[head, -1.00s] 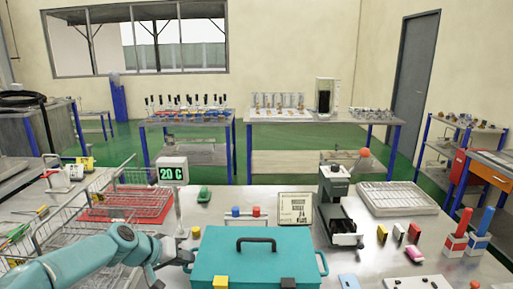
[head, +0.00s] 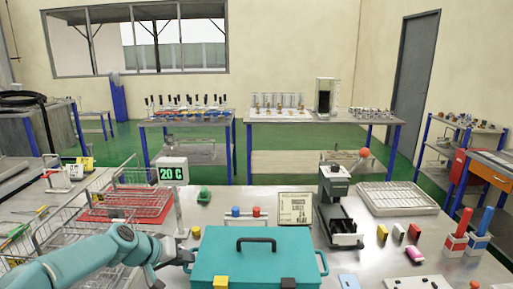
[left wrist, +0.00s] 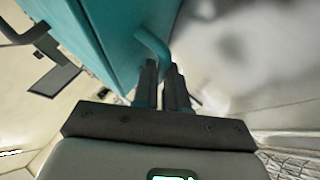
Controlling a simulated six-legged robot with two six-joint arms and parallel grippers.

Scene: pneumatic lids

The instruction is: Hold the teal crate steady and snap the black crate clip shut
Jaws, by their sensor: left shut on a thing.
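The teal crate (head: 238,264) stands on the bench at the front centre, with a black top handle (head: 256,241). The black crate clip (head: 288,283) is on its front, right of a yellow clip (head: 221,282). Both clips are cut by the picture's lower edge, and I cannot tell whether the black one is shut. My left gripper (head: 188,259) is at the crate's left side. In the left wrist view its fingers (left wrist: 163,72) are closed on the teal side handle (left wrist: 153,44). My right gripper is not in view.
A dark device with a red-knobbed lever (head: 336,196) stands behind the crate's right. Wire baskets (head: 52,226) crowd the left. A wire tray (head: 398,198), coloured blocks (head: 414,232) and red and blue uprights (head: 458,232) are at right. A display reading 20 C (head: 172,174) stands behind.

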